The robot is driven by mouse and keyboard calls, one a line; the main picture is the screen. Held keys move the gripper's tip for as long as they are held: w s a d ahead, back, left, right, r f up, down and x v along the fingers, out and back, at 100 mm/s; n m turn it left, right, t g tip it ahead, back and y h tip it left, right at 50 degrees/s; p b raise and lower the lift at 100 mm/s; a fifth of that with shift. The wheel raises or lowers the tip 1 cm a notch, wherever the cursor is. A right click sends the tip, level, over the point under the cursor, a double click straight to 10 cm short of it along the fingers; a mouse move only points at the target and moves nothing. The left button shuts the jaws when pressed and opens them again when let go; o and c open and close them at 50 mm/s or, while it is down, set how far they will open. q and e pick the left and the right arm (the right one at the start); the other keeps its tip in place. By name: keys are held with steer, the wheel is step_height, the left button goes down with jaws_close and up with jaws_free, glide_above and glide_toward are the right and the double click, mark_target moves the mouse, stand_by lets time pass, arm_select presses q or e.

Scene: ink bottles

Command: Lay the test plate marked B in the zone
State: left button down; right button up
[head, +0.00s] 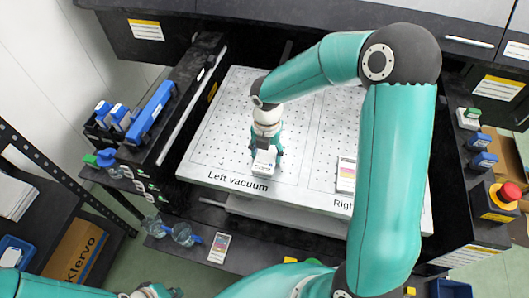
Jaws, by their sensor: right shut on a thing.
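My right gripper (265,165) points down at the Left vacuum zone of the pale perforated table (215,140), just above the printed words "Left vacuum". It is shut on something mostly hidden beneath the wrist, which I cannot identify. One test plate (346,174) with coloured bars lies at the Right zone. Another test plate (219,248) with coloured bars lies on the dark front ledge. I cannot read a B on either plate. My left gripper (152,291) is at the bottom edge, partly cut off, and its fingers are unclear.
Blue and white bottles or cartridges (118,117) fill a rack at left. A red emergency button (508,192) is at right. My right arm covers much of the table's right half; the table's left part is clear.

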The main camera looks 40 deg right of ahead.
mark_target(266, 155)
steer(key=shift+f, duration=0.1)
steer(key=o, duration=1.2)
step_height(266, 155, up, 12)
steer(key=shift+r, duration=0.15)
